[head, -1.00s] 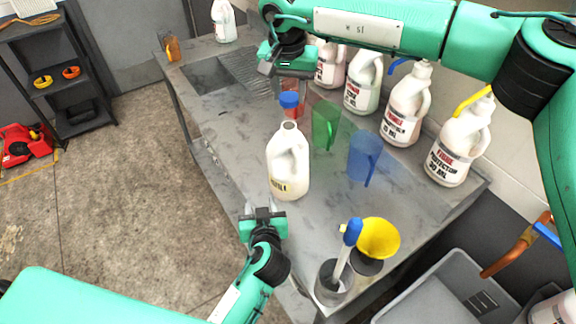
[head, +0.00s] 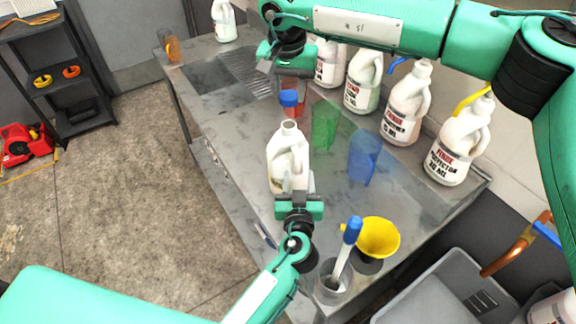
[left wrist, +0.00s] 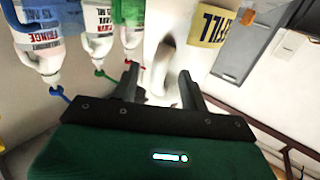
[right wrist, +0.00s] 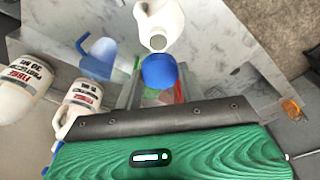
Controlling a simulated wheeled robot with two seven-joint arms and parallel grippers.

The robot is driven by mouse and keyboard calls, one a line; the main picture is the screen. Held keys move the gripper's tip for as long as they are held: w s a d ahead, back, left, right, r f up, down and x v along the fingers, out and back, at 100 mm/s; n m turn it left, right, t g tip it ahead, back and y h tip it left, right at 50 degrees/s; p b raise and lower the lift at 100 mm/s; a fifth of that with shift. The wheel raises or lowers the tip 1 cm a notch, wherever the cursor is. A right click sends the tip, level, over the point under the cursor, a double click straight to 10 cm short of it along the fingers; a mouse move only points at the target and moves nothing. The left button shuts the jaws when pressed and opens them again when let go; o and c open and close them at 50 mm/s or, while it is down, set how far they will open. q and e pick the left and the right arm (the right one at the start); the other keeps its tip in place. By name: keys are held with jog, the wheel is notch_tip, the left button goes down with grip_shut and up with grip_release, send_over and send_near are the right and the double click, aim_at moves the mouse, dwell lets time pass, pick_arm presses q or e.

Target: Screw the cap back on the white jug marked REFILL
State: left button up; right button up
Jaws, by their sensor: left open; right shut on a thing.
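The white jug (head: 283,158) stands on the grey bench with its mouth open at the top. Its yellow label, partly legible, shows in the left wrist view (left wrist: 212,25). My left gripper (head: 300,194) is open at the jug's lower near side; in the left wrist view its two fingers (left wrist: 160,82) point at the jug's handle area, and I cannot tell if they touch. My right gripper (head: 284,76) is shut on the blue cap (head: 288,98), above and beyond the jug's mouth. In the right wrist view the cap (right wrist: 158,71) shows just apart from the mouth.
Green (head: 325,125) and blue (head: 364,157) see-through pitchers stand right of the jug. Several labelled white jugs (head: 405,105) line the wall. A yellow funnel (head: 379,238) and a clear beaker (head: 330,287) with a blue-handled tool stand near the front. An amber bottle (head: 171,47) stands far left.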

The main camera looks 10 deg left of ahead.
aim_at(298, 170)
pick_arm(q)
jog(key=x, duration=0.6)
jog(key=shift+w, duration=0.25)
grip_shut()
